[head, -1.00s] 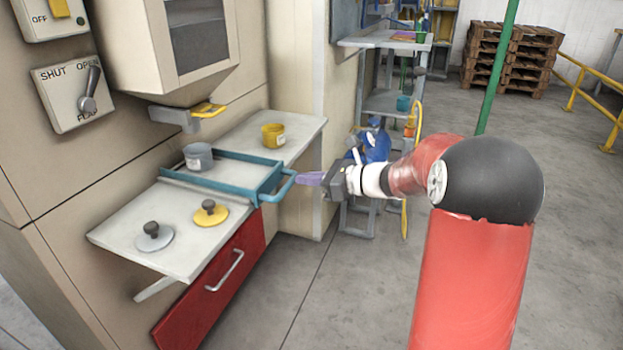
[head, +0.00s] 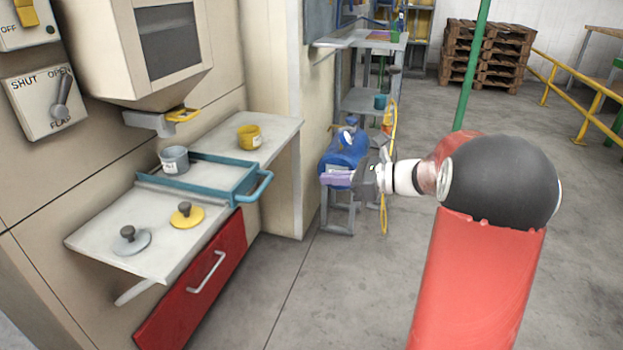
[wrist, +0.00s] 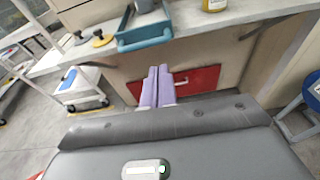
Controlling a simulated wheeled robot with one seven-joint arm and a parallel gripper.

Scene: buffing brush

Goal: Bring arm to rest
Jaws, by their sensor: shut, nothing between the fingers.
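My gripper (head: 336,178) is in the middle of the head view, with purple fingers pointing left. My gripper is apart from the blue tray (head: 245,190) on the shelf and touches nothing that I can see.
A green pole (head: 470,75) and wooden pallets (head: 488,55) stand behind.

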